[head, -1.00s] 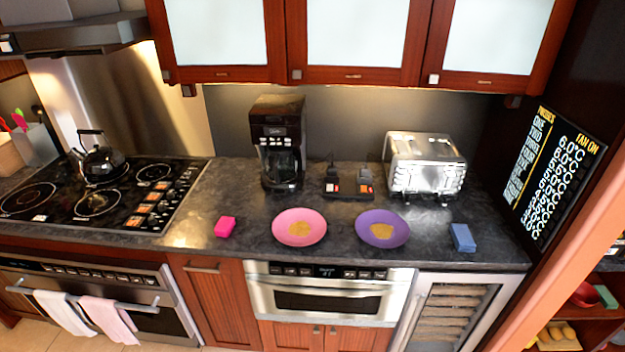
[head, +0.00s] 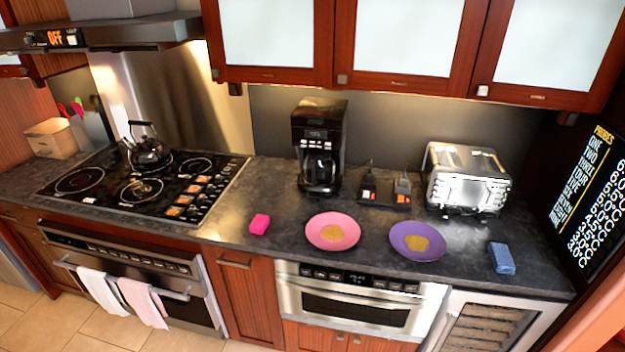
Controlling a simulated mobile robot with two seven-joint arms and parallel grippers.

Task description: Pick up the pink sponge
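The pink sponge (head: 260,224) is a small bright pink block. It lies on the dark countertop (head: 215,222) near the front edge, between the stove and the pink plate. Nothing touches it. Neither of my grippers shows in the head view.
The stove (head: 150,188) with a black kettle (head: 148,150) is left of the sponge. A coffee maker (head: 319,130) and toaster (head: 466,180) stand behind.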

